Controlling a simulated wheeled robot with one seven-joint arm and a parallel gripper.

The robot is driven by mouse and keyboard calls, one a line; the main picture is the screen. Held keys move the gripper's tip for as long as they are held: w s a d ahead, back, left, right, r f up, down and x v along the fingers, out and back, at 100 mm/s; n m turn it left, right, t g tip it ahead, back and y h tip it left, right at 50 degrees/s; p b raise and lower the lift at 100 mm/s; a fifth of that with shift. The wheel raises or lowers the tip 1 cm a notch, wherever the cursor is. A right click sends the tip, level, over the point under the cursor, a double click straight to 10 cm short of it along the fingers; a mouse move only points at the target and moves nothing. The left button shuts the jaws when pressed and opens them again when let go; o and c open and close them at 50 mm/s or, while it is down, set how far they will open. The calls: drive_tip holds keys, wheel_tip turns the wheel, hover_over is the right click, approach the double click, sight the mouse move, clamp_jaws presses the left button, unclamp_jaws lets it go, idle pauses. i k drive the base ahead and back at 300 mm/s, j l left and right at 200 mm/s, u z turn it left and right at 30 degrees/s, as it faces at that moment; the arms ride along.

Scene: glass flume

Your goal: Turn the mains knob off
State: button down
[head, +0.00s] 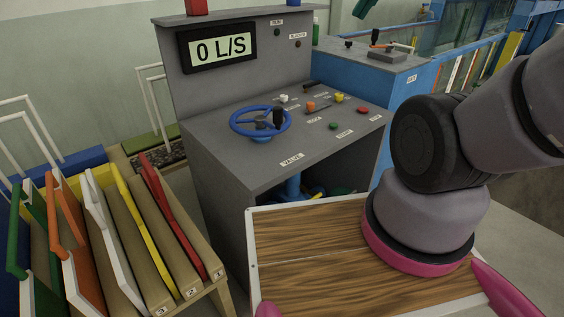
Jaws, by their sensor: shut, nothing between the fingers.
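The grey control console (240,165) stands ahead, with several controls on its sloping top. A small white knob (284,98), an orange knob (310,107) and a yellow knob (339,97) sit right of the blue handwheel (261,123). Their labels are too small to read surely, so I cannot tell which is the mains knob or how it is set. The display (218,48) reads 0 L/S. My arm bends out past the right edge, and my gripper is not in view.
Green (334,126) and red (363,110) buttons sit near the console's right edge. A rack of coloured frames (145,240) stands at the left. A blue cabinet (375,80) stands behind right. A wooden board (310,250) lies in front of the console.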

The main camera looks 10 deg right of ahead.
sight(338, 97)
drive_tip(key=i+l+z, duration=0.2)
drive_tip(key=i+l, duration=0.55)
drive_tip(key=i, duration=0.15)
